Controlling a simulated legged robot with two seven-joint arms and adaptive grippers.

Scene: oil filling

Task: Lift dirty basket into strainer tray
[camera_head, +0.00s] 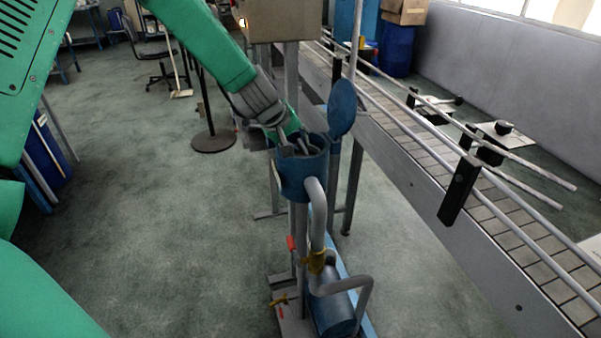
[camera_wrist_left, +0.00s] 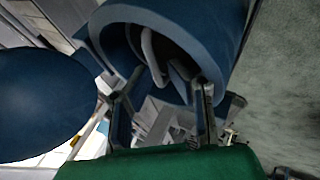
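A blue cylindrical strainer housing (camera_head: 297,182) stands upright with its mouth open and its round blue lid (camera_head: 342,107) swung up beside it. In the left wrist view the housing rim (camera_wrist_left: 222,75) and the lid (camera_wrist_left: 45,105) are close. Grey curved pieces (camera_wrist_left: 150,55) show inside the mouth; they may be the basket's handle, but the basket body is hidden. My left gripper (camera_head: 293,148) is at the mouth, fingers pointing down into it. In the left wrist view its fingers (camera_wrist_left: 163,100) are spread apart with nothing clearly between them. My right gripper is out of view. I cannot identify a strainer tray.
A grey pipe (camera_head: 317,215) runs from the housing to a blue pump (camera_head: 335,313) below. A conveyor (camera_head: 430,165) with rails runs along the right. A box-like unit (camera_head: 280,20) stands behind the housing. The floor (camera_head: 170,220) at left is largely clear.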

